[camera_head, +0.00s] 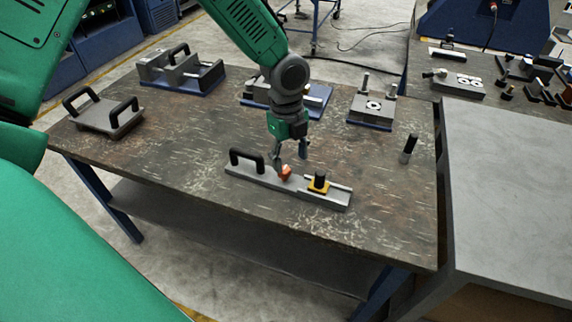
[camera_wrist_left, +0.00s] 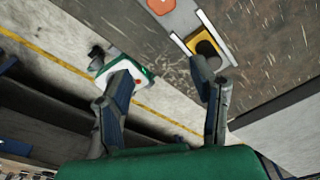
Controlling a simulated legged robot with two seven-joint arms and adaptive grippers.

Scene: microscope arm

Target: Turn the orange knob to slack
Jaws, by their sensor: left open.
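The orange knob (camera_head: 285,172) sits on a long grey metal fixture (camera_head: 240,172) near the front of the dark workbench. The fixture has a black arched handle (camera_head: 247,158) at its left end and a black post on a yellow block (camera_head: 319,183) further right. My left gripper (camera_head: 289,161) is open, fingers pointing down, close to the knob and partly beside it. I cannot tell whether it touches. In the left wrist view the knob (camera_wrist_left: 160,4) is cut by the top edge, beyond the open fingers (camera_wrist_left: 167,82); the yellow block (camera_wrist_left: 203,43) shows near the right finger. My right gripper is out of view.
The worn workbench (camera_head: 190,150) holds other fixtures at the back: a grey plate with two handles (camera_head: 105,114), blue-based ones (camera_head: 181,72), and a small block (camera_head: 372,108). A black-topped cylinder (camera_head: 408,148) stands at right. A grey table (camera_head: 510,190) adjoins the bench.

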